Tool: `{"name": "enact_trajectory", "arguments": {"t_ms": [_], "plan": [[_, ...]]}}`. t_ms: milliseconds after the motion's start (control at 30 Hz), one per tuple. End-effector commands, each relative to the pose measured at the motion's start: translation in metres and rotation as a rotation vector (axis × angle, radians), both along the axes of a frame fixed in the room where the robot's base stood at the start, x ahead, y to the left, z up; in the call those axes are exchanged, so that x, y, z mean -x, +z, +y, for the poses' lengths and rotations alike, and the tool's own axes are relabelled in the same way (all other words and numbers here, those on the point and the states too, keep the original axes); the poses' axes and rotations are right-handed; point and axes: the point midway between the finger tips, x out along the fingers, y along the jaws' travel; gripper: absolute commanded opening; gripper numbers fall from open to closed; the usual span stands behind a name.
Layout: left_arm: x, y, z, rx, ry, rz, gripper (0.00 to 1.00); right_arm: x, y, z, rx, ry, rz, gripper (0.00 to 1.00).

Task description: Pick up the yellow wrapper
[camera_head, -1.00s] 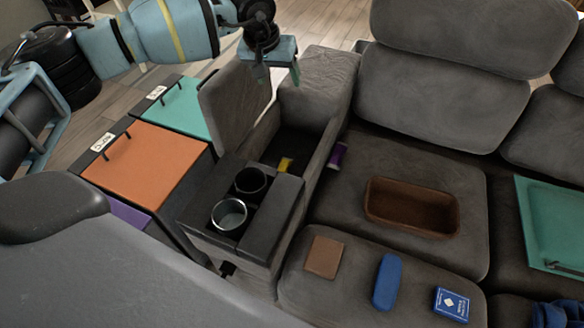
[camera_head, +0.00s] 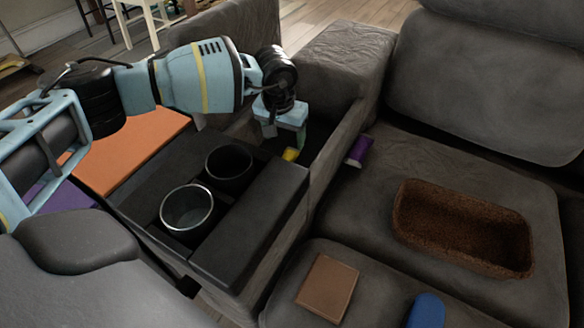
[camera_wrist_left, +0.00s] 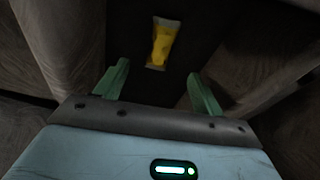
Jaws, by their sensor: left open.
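The yellow wrapper (camera_head: 290,154) lies in the dark storage compartment of the sofa console, partly hidden in the head view. In the left wrist view the whole yellow wrapper (camera_wrist_left: 162,43) shows on the dark floor of the compartment, beyond and between my fingertips. My left gripper (camera_head: 283,130) points down into the compartment opening, just above the wrapper. Its two green fingers (camera_wrist_left: 160,82) are spread apart with nothing between them. The wrapper is apart from the fingers. My right gripper is not in view.
The compartment's grey side wall (camera_head: 335,150) stands close right of my gripper. Two cup holders, one with a metal cup (camera_head: 187,208), sit in front. A purple can (camera_head: 360,150), a brown basket (camera_head: 464,228) and a brown square (camera_head: 327,288) rest on the seat.

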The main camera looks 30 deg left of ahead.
Motion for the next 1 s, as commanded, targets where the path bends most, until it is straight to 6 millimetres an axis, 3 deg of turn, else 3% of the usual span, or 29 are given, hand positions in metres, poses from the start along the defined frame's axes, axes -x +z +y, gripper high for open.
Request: {"name": "enact_trajectory", "arguments": {"t_ms": [67, 333, 567, 800, 1000], "plan": [[0.0, -0.01, 0.0, 0.0, 0.0, 0.005, 0.69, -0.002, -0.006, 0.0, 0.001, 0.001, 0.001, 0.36], [-0.001, -0.012, 0.0, 0.001, 0.0, 0.005, 0.69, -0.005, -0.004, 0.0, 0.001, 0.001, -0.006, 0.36], [-0.004, -0.035, 0.001, -0.001, 0.0, 0.008, 0.69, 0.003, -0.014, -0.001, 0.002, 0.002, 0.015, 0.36], [-0.005, -0.039, 0.001, 0.001, 0.0, 0.005, 0.69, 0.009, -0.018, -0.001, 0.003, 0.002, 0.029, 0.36], [-0.008, -0.064, 0.003, -0.001, 0.0, 0.009, 0.69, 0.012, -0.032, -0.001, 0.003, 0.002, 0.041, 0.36]]}}
